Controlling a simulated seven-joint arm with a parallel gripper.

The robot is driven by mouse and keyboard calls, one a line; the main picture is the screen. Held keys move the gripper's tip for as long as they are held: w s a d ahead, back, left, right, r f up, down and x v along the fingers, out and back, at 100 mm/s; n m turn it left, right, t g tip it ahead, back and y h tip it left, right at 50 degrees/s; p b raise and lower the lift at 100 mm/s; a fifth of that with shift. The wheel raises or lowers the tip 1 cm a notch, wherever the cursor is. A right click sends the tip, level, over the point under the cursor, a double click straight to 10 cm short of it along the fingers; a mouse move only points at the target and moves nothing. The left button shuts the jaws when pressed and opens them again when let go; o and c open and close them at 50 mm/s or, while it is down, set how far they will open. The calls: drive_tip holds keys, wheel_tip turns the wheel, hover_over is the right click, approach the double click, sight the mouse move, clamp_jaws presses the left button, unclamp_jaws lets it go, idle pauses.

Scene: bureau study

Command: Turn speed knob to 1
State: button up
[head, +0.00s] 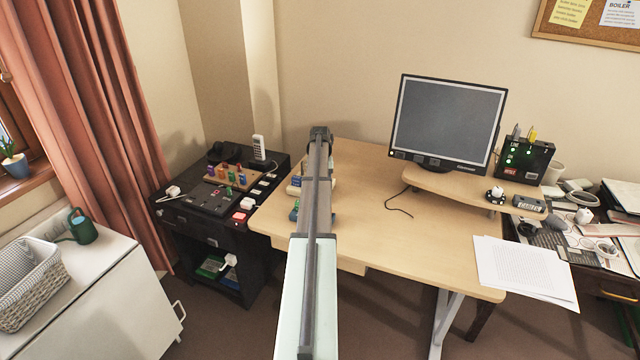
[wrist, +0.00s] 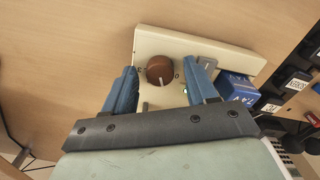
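The speed knob (wrist: 160,70) is a round brown dial on a cream panel (wrist: 225,58) in the wrist view. A pale pointer mark shows on the knob's lower part. Small dark marks sit beside the knob, too small to read surely. My gripper (wrist: 166,74) is open. Its two blue fingers stand left and right of the knob, with a visible gap on each side. I cannot tell how far above the panel the fingertips are. In the head view my arm hides the knob and most of the panel.
Dark switches with labels (wrist: 297,83) lie farther right. In the head view the wooden desk (head: 375,240) is clear in the middle. A monitor (head: 447,120) and papers (head: 525,268) are to the right.

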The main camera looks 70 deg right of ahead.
wheel_tip(320, 180, up, 14)
idle(0.8)
drive_tip(key=shift+f, duration=0.1)
idle(0.4)
